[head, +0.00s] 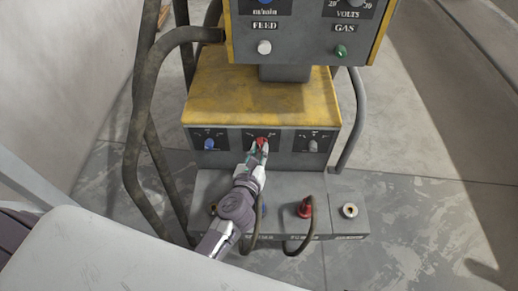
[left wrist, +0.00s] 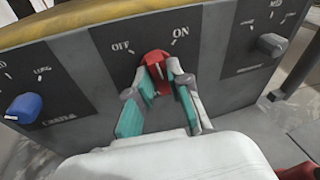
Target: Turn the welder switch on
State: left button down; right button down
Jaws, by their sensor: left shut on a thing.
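The welder's red switch (head: 262,141) is the middle knob on the front panel below the yellow top. In the left wrist view the red switch (left wrist: 153,62) lies below the printed words OFF on the left and ON on the right. Its handle appears to stand between the two words; its exact setting is hard to tell. My left gripper (head: 258,152) is shut on the switch. Its teal-padded fingers (left wrist: 163,92) sit on either side of the knob and hide its lower part. My right gripper is in neither view.
A blue knob (head: 209,144) is left of the switch and a grey knob (head: 313,145) is right of it. Below are a red plug (head: 304,208) with a cable and a round socket (head: 349,210). An upper control box (head: 300,45) overhangs the yellow top (head: 230,95). Bent metal rails flank the welder.

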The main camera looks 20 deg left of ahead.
pick_arm(q)
jog(key=c, duration=1.1)
grip_release()
jog(key=s+r, duration=0.2)
jog(key=s, duration=1)
jog(key=shift+d, duration=0.35)
jog(key=shift+f, duration=0.1)
